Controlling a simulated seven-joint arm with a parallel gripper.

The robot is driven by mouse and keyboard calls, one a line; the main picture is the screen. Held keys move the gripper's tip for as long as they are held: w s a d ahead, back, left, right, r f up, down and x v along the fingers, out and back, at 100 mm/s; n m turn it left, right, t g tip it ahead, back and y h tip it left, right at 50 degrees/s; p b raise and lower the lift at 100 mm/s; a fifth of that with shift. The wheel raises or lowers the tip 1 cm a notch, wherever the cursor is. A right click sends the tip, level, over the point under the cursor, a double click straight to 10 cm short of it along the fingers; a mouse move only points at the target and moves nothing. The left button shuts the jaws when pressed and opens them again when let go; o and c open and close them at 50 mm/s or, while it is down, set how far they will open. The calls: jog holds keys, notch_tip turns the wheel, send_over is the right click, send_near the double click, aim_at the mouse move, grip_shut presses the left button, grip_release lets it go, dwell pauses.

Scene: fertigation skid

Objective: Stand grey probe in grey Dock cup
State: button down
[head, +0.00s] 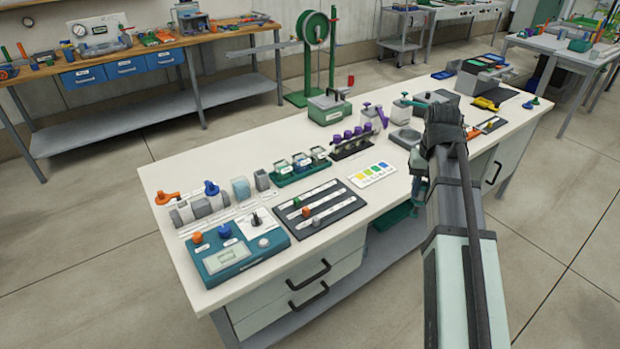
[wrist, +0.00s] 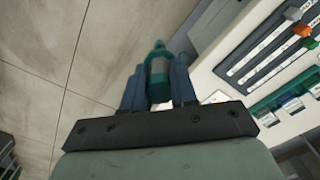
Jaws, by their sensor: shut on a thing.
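My gripper (wrist: 158,68) has its two blue-grey fingers on either side of a dark teal, bottle-shaped thing (wrist: 157,72) with a narrower tip and a paler band. The fingers are shut on it, and it is held beyond the bench edge, above the floor. In the head view my gripper (head: 418,190) is mostly hidden by my arm, at the bench's front edge. A small grey open cup (head: 262,180) stands on the bench at the left, beside a pale blue container; I cannot read a Dock label. I cannot pick out a grey probe for sure.
A teal meter box (head: 240,252) with coloured knobs lies at the bench's left front. A dark slider board (head: 318,208), a green rack (head: 300,168) and a rack of purple-capped vials (head: 352,144) stand between it and my arm. A colour card (head: 372,174) lies flat.

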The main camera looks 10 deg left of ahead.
jog(key=shift+a, duration=0.1)
jog(key=a+n, duration=0.3)
jog(key=a, duration=1.1)
jog(key=n, duration=0.3)
send_over(262, 180)
jog(key=w, duration=0.2)
notch_tip(262, 180, down, 9)
jog(key=shift+a+r, duration=0.2)
jog(key=shift+a, duration=0.25)
